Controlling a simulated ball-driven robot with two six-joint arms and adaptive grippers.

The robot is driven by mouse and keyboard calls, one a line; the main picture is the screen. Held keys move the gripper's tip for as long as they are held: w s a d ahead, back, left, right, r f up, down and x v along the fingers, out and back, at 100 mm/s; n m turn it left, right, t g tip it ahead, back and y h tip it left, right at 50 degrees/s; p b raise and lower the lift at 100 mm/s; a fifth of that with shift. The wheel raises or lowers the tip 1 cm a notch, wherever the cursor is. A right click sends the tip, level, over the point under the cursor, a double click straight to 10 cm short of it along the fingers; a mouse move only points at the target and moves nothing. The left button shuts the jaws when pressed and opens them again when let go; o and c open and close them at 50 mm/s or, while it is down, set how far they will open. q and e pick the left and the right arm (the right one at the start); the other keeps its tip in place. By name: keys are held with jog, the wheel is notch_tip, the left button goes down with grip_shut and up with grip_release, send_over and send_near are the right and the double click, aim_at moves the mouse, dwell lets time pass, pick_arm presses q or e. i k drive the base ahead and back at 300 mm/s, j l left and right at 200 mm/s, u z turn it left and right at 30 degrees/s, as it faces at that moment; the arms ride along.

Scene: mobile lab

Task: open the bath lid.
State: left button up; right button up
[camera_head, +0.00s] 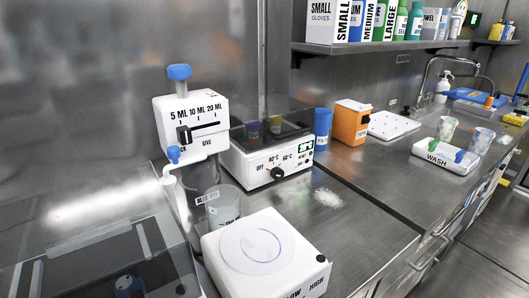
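The bath is a white box (246,170) on the steel counter near the middle of the picture. A purple and a yellowish vessel show dimly through the lid. The bath's left end is partly hidden by the white dispenser. Neither of my grippers shows in this view, so nothing of mine is seen touching the lid.
A dispenser (190,122) with blue knobs and a beaker (223,206) stand left of the bath. A white round-plated device (262,272) is in front. White powder (328,198) lies on otherwise clear counter.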

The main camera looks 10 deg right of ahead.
aim_at(277, 102)
jog(key=l, duration=1.55)
jog(key=i+u, duration=0.05)
